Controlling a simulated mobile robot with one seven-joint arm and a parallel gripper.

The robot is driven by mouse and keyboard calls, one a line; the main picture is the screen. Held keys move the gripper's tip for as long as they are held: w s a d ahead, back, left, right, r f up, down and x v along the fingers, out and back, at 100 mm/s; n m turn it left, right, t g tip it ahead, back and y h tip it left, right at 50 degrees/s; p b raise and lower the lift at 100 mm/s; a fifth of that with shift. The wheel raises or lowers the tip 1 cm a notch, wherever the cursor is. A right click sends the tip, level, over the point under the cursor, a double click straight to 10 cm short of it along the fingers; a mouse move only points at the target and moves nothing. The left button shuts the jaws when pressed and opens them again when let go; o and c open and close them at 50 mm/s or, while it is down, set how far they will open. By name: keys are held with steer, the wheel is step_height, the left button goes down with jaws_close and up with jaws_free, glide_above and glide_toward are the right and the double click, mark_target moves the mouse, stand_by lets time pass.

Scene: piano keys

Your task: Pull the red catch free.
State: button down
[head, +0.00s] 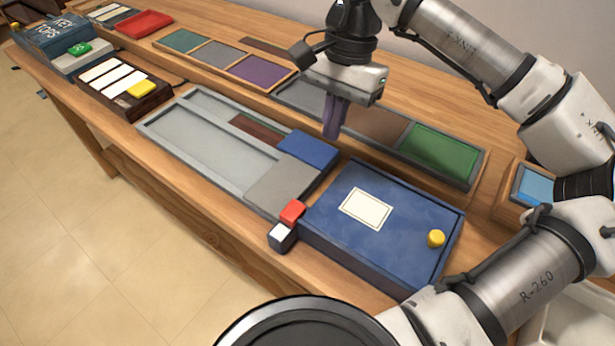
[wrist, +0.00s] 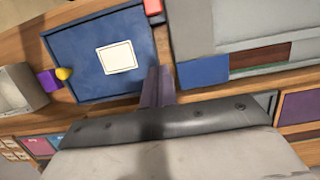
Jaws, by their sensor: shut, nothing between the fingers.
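The red catch (head: 292,212) is a small red block at the near-left corner of the blue lidded box (head: 335,238), beside the grey sliding-panel tray (head: 160,118). A dark block with a white top (head: 281,236) sits just in front of it. In the wrist view the red catch (wrist: 152,6) is partly cut off at the top edge. My gripper (head: 331,132) is shut and empty, its purple fingers pointing down above the area behind the blue box and tray. The fingers also show in the wrist view (wrist: 158,82), well apart from the catch.
The blue box carries a cream label (head: 366,208) and a yellow knob (head: 435,239). A row of coloured panels (head: 440,150) lies behind. A red tray (head: 144,24), key holder (head: 120,85) and KEY TOPS box (head: 52,36) stand far left. A purple block (wrist: 49,80) shows near the knob.

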mark_target(293, 213)
steer(key=shift+f, duration=0.15)
steer(key=p+x, duration=0.1)
steer(key=x, duration=0.7)
steer(key=shift+s+a+f, duration=0.15)
steer(key=shift+f, duration=0.15)
steer(key=shift+s+a+f+p, duration=0.2)
steer(key=shift+s+a+p, duration=0.2)
steer(key=shift+s, duration=0.2)
steer(key=shift+s+a+f+p, duration=0.2)
steer(key=shift+s+a+p, duration=0.1)
steer(key=shift+s+a, duration=0.3)
steer(key=shift+s+a+f, duration=0.1)
steer(key=shift+s+a, duration=0.15)
steer(key=shift+s, duration=0.2)
steer(key=shift+f, duration=0.1)
